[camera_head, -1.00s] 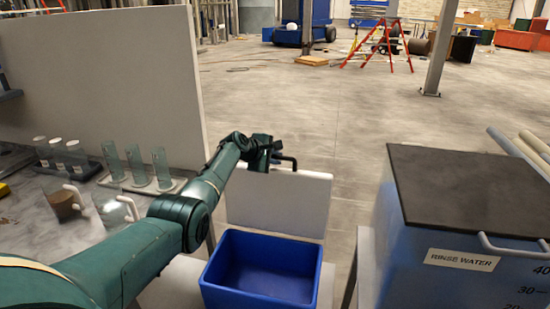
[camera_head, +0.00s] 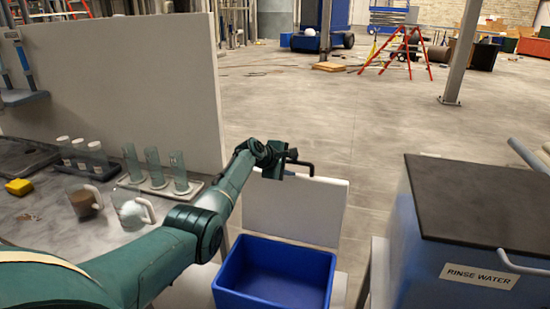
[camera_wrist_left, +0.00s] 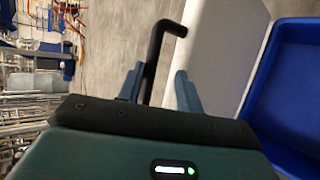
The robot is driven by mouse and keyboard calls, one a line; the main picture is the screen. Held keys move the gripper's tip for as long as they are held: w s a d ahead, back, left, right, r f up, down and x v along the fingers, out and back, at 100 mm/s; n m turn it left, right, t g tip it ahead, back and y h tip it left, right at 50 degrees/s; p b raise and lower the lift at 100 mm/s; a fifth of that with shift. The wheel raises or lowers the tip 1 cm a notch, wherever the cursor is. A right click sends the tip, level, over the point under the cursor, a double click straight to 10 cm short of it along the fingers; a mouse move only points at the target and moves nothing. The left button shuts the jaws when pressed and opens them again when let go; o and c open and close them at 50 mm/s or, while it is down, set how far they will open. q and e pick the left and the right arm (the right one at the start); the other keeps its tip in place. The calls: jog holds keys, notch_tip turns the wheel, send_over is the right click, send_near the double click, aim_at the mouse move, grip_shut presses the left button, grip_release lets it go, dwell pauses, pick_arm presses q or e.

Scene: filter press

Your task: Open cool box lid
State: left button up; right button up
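The cool box (camera_head: 275,301) is a blue open-topped box at the bottom centre of the head view. Its white lid (camera_head: 293,210) stands upright at the back, and the blue inside shows empty. A black bent handle (camera_head: 300,163) is at the lid's top edge. My left gripper (camera_head: 287,168) is at this top edge, by the handle. In the left wrist view, its two fingers (camera_wrist_left: 158,90) are apart, with the handle (camera_wrist_left: 152,62) between them, closer to the left finger, and a gap on the other side. My right gripper is not in view.
A dark-lidded rinse water tank (camera_head: 470,205) stands close at the right. Open floor lies behind the lid.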

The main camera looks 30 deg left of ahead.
pick_arm(q)
jog(key=p+v, duration=0.1)
jog(key=v, duration=1.1)
jog(key=shift+r+p, duration=0.2)
jog(key=shift+p, duration=0.15)
jog(key=shift+s, duration=0.1)
jog(key=s+d+f+m+y, duration=0.1)
jog(key=s+d+f+m, duration=0.35)
jog(key=f, duration=0.25)
jog(key=s+d+f+m+g, duration=0.1)
jog(key=s+d+f+m, duration=0.2)
jog(key=s+f, duration=0.4)
jog(key=s+d+f+m+y, duration=0.1)
jog(key=s+d+f+m, duration=0.3)
jog(key=f, duration=0.4)
jog(key=s+d+f+m+h, duration=0.1)
jog(key=s+d+m, duration=0.3)
jog(key=s, duration=0.6)
jog(key=s+d+f+m+h, duration=0.1)
jog(key=s+d+f+m, duration=0.2)
jog(key=s+d, duration=0.6)
jog(key=shift+s+m, duration=0.6)
jog(key=shift+m, duration=0.65)
